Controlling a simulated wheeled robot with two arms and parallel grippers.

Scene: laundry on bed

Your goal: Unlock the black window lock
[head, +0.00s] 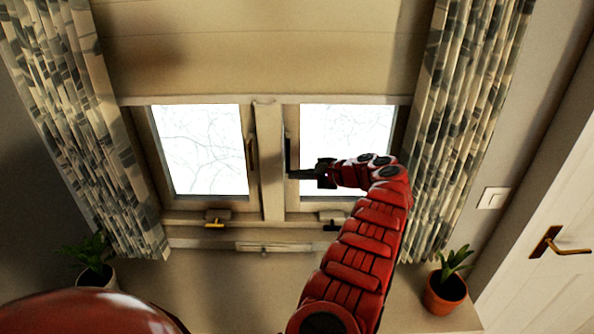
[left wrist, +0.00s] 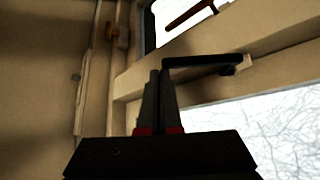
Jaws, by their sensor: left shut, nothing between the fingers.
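The black window lock (head: 288,152) is a slim black handle on the inner frame of the right window pane, standing roughly upright. In the left wrist view the black lock (left wrist: 205,62) is a bent lever on the cream frame. My left gripper (head: 292,175) reaches in from the right, pointing left, near the lock's lower end. In the left wrist view its fingertips (left wrist: 158,75) are together and empty, beside the lever's free end. I cannot tell whether they touch it. My right gripper is not in view.
A brown handle (head: 252,153) is on the left pane. A brass latch (head: 214,223) and a black latch (head: 332,226) sit on the lower frame. Patterned curtains (head: 470,130) flank the window. Potted plants (head: 445,290) stand below. A white door (head: 545,270) is at right.

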